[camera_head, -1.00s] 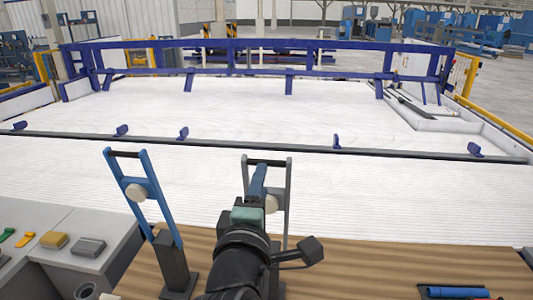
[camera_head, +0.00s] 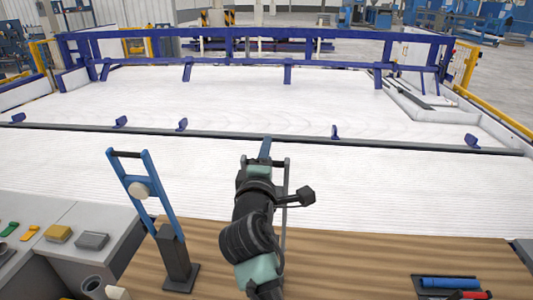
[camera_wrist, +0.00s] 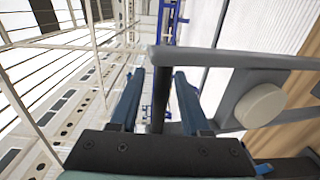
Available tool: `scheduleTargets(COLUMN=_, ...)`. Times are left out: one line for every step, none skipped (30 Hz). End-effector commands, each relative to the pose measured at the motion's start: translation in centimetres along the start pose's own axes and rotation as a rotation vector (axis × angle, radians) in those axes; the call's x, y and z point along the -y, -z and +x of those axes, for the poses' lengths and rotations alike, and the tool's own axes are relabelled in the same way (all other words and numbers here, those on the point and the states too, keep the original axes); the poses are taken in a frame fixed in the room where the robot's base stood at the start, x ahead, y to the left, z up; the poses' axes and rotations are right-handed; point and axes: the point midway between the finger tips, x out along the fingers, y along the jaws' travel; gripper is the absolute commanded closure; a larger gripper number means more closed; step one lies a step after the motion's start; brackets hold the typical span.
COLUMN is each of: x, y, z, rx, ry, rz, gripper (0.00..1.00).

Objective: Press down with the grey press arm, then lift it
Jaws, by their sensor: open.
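The grey press arm (camera_head: 286,192) stands upright on the wooden bench, largely hidden behind my arm in the head view. Its dark handle bar shows at the top. In the wrist view, the dark handle bar (camera_wrist: 159,100) lies between the two blue fingers of my gripper (camera_wrist: 159,88), with a gap on either side. The grey frame (camera_wrist: 215,58) and a pale round knob (camera_wrist: 262,104) are to the right. In the head view, my gripper (camera_head: 266,147) is open at the handle's height.
A blue press arm (camera_head: 165,200) stands upright to the left on a dark base. A control panel (camera_head: 90,215) with coloured buttons is at the left. A dark tray (camera_head: 422,292) with blue and red parts lies at the lower right. A white bed with blue rails extends beyond.

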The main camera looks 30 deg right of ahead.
Motion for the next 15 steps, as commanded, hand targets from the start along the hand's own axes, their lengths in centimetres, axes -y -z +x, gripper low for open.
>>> scheduleTargets(x=0.01, y=0.01, z=0.0, rx=0.0, ry=0.0, rz=0.0, gripper=0.53)
scheduleTargets(x=0.01, y=0.01, z=0.0, rx=0.0, ry=0.0, rz=0.0, gripper=0.53)
scheduleTargets(x=0.01, y=0.01, z=-0.01, rx=0.0, ry=0.0, rz=0.0, gripper=0.53)
scheduleTargets(x=0.02, y=0.01, z=-0.01, rx=0.0, ry=0.0, rz=0.0, gripper=0.53)
scheduleTargets(x=0.02, y=0.01, z=-0.01, rx=0.0, ry=0.0, rz=0.0, gripper=0.57)
scheduleTargets(x=0.02, y=0.01, z=-0.02, rx=0.0, ry=0.0, rz=0.0, gripper=0.64)
scheduleTargets(x=0.02, y=0.01, z=-0.02, rx=0.0, ry=0.0, rz=0.0, gripper=0.7)
scheduleTargets(x=0.02, y=0.01, z=-0.02, rx=0.0, ry=0.0, rz=0.0, gripper=0.75)
scheduleTargets(x=0.03, y=0.01, z=-0.02, rx=0.0, ry=0.0, rz=0.0, gripper=0.82)
scheduleTargets(x=0.03, y=0.0, z=-0.03, rx=0.0, ry=0.0, rz=0.0, gripper=0.88)
scheduleTargets(x=0.03, y=0.0, z=-0.03, rx=0.0, ry=0.001, rz=0.0, gripper=0.93)
scheduleTargets(x=0.03, y=0.0, z=-0.03, rx=0.0, ry=0.001, rz=0.0, gripper=1.0)
scheduleTargets(x=0.03, y=0.01, z=-0.03, rx=0.0, ry=0.001, rz=0.0, gripper=1.0)
scheduleTargets(x=0.04, y=0.0, z=-0.03, rx=0.0, ry=0.001, rz=0.0, gripper=1.0)
scheduleTargets(x=0.04, y=0.0, z=-0.03, rx=0.0, ry=0.001, rz=0.0, gripper=1.0)
